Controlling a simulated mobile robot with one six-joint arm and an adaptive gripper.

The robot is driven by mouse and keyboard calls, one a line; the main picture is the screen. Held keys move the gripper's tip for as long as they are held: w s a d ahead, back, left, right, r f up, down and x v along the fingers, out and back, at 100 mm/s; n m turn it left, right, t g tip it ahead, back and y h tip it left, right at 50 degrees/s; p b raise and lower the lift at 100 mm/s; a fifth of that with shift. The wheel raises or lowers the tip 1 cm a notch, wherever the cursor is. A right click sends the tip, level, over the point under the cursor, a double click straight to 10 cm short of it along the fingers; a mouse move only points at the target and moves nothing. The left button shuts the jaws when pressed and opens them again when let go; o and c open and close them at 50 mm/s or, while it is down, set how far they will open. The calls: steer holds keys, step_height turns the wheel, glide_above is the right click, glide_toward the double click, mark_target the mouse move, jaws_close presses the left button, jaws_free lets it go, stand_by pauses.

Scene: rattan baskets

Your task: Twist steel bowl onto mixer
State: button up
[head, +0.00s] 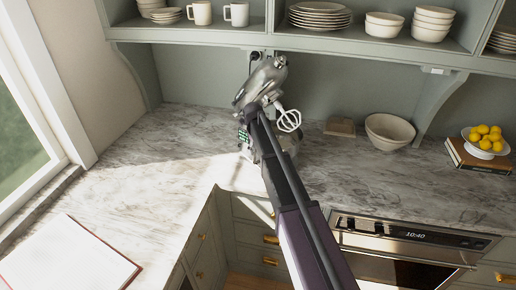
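A grey, shiny stand mixer (264,78) stands on the marble counter near the back wall. Its head is tilted up, and a white wire beater (289,120) hangs out to the right. My arm runs up from the bottom of the picture and covers much of the mixer's lower part. My gripper (250,112) is at the far end of the arm, in front of the mixer; its fingers are too small and dark to read. A shiny rounded metal part (290,144) shows just right of my arm, possibly the steel bowl; how it sits on the mixer is hidden.
A beige bowl (389,130) and a small tan block (341,127) stand right of the mixer. Lemons (485,134) sit in a white dish on books (478,157). Shelves with dishes (320,16) hang above. An open book (68,258) lies front left. The left counter is mostly clear.

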steer(key=shift+s+d, duration=0.1)
steer(key=shift+s, duration=0.05)
steer(key=s+d+r+n+y+p, duration=0.1)
steer(key=s+d+n, duration=0.3)
steer(key=d+n, duration=0.3)
steer(key=shift+d+n+t, duration=0.15)
steer(key=shift+n+t, duration=0.15)
steer(key=shift+n, duration=0.1)
stand_by(0.7)
steer(key=shift+r, duration=0.15)
stand_by(0.4)
